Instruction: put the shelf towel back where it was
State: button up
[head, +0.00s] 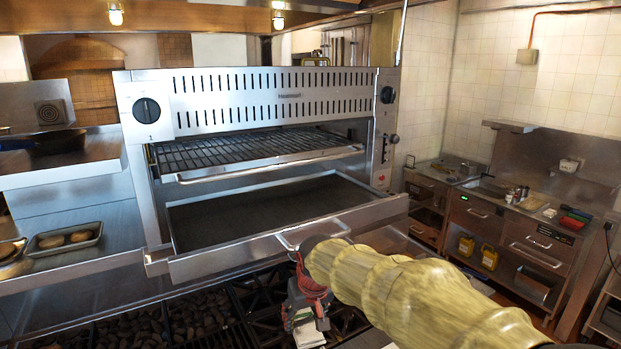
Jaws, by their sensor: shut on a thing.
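My gripper (306,316) is low in the middle of the head view, pointing down over the dark grill grates and in front of the salamander's pulled-out drawer. It is shut on a small pale, whitish cloth-like thing, which I take to be the towel (308,334). The towel is partly hidden by the fingers and is cut by the lower picture edge. Its full shape cannot be seen. A steel shelf (90,262) is at the left, apart from my gripper. No other towel can be made out clearly.
The steel salamander grill (270,105) has a wire rack (250,150) and a pulled-out drawer (280,205) whose handle (313,234) is close to my arm. A tray with buns (65,240) sits on the left shelf. Counters with drawers (520,230) stand at the right.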

jog(key=s+d+f+m+b, duration=0.1)
jog(key=d+f+b, duration=0.5)
jog(key=f, duration=1)
jog(key=s+d+f+m+h+b, duration=0.1)
jog(key=s+d+f+b, duration=0.2)
jog(key=d+f+b, duration=0.4)
jog(key=s+d+f+m+b, duration=0.1)
jog(key=d+f+b, duration=0.6)
jog(key=f, duration=1.8)
jog(key=shift+s+d+m, duration=0.25)
jog(key=shift+s+m, duration=0.05)
jog(key=shift+s, duration=0.2)
